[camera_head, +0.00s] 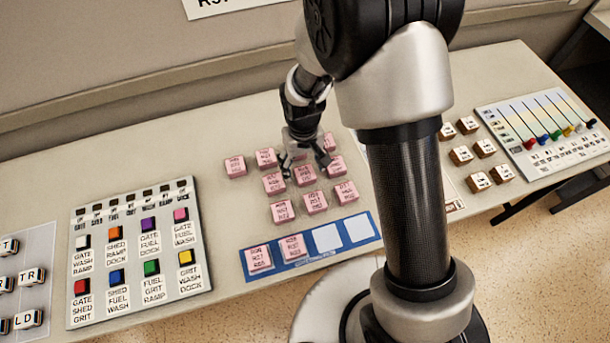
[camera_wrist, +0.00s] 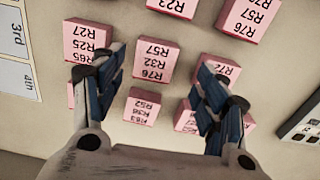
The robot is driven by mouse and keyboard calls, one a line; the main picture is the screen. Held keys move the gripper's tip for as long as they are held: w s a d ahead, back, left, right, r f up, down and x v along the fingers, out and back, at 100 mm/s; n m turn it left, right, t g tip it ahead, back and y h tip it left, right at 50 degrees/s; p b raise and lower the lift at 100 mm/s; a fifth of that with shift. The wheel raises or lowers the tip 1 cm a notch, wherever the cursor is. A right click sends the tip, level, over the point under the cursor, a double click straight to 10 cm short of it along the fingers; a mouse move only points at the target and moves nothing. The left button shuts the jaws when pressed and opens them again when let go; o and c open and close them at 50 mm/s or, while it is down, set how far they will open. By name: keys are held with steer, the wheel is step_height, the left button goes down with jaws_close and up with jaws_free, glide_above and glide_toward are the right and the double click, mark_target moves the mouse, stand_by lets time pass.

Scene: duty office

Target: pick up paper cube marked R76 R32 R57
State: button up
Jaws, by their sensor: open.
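In the wrist view, the pink paper cube marked R76 R32 R57 (camera_wrist: 153,60) lies on the table near the middle, its print upside down. My gripper (camera_wrist: 155,82) is open, one finger on each side of that cube's line, with nothing held. In the head view my gripper (camera_head: 305,165) is low over the group of pink cubes. A cube (camera_head: 304,175) shows between its fingers, probably the same one; its print is too small to read surely. I cannot tell whether the fingers touch any cube.
Other pink cubes stand close around, including one marked R27 R25 (camera_wrist: 88,40) and one marked R52 (camera_wrist: 142,106). A blue strip (camera_head: 310,262) in front has two filled and two empty white squares. A button panel (camera_head: 137,190) stands left; brown-sided cubes (camera_head: 461,156) and a slider panel (camera_head: 545,130) stand right.

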mark_target(306, 175)
steer(key=f, duration=0.1)
steer(key=f+b, duration=0.1)
steer(key=f, duration=0.1)
steer(key=f+b, duration=0.1)
steer(key=shift+w+d+f, duration=0.1)
steer(key=shift+d+f, duration=0.2)
steer(key=shift+f, duration=0.1)
steer(key=shift+r, duration=0.1)
steer(key=shift+c, duration=0.3)
steer(key=c, duration=1.1)
